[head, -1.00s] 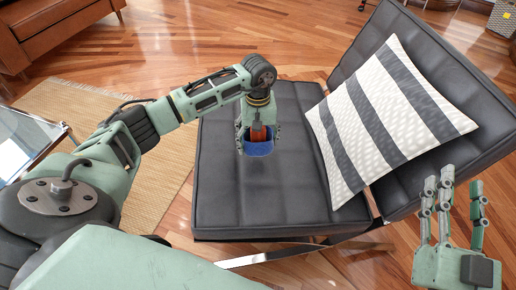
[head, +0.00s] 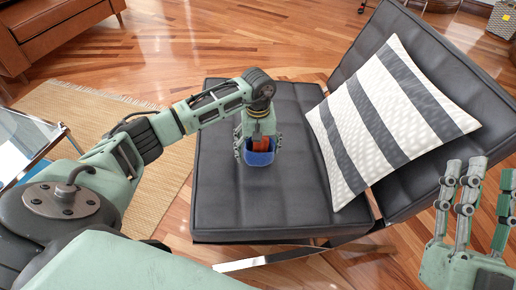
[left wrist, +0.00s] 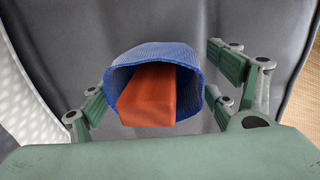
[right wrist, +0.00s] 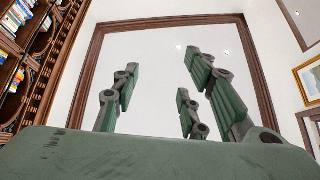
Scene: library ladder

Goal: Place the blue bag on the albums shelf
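The blue bag (head: 260,158) is on the black seat of the lounge chair, with an orange-red block (head: 262,143) inside its open top. In the left wrist view, the bag (left wrist: 190,58) lies between my left fingers, with the block (left wrist: 147,98) showing in its mouth. My left gripper (head: 258,150) is over and around the bag. Its fingers look open, with a gap on the right; contact on the left is unclear. My right gripper (head: 475,195) is open and empty at the right. The albums shelf cannot be identified.
A black lounge chair (head: 225,205) carries a striped cushion (head: 385,115) right of the bag. A glass side table (head: 25,145) and brown sofa (head: 55,25) are at left. Bookshelves (right wrist: 30,70) show in the right wrist view.

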